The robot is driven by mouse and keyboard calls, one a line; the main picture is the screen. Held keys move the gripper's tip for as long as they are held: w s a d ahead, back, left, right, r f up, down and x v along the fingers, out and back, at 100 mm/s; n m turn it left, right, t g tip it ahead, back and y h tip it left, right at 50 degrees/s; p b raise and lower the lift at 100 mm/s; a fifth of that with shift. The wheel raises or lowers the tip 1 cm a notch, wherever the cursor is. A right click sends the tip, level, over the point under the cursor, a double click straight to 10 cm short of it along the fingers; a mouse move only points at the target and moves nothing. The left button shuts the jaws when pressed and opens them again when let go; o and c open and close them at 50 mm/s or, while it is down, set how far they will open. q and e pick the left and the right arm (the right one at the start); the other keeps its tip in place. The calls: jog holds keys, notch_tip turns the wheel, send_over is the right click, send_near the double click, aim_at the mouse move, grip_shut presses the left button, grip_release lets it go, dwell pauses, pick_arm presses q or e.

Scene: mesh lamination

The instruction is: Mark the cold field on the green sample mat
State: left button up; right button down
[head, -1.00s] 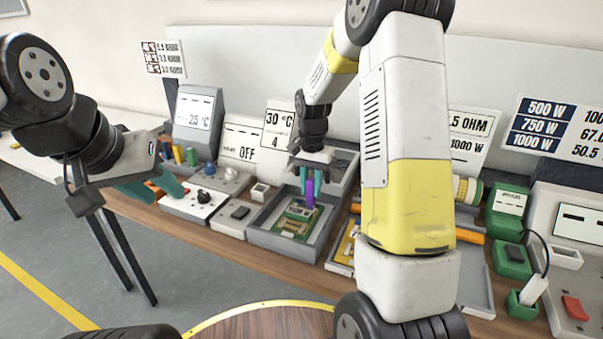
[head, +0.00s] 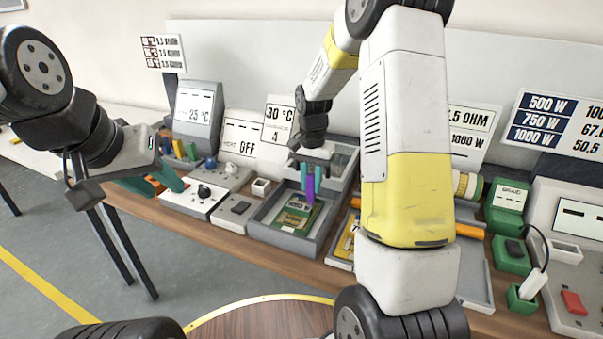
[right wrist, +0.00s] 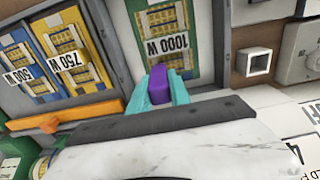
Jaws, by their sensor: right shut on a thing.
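The green sample mat (head: 288,222), with a yellow-gold patterned panel, lies in a grey tray (head: 262,228) in the middle of the bench. In the right wrist view the green mat (right wrist: 137,32) bears a "1000 W" label. My right gripper (head: 309,186) is shut on a purple marker-like piece (head: 310,190), held upright over the mat's far part. The purple piece (right wrist: 158,72) shows between the teal fingers in the right wrist view; whether its tip touches the mat is hidden. My left gripper (head: 153,182) is at the far left, its teal fingers apart.
Blue and yellow mats (right wrist: 75,55) lie in a neighbouring tray. A white knob box (head: 195,201) and a small white open box (head: 261,188) stand left of the tray. Displays read "25 °C" (head: 194,112) and "OFF" (head: 241,140). Green devices (head: 511,255) stand right.

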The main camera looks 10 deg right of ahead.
jog(key=shift+f, duration=0.5)
dwell(1.1)
jog(key=shift+r, duration=3.55)
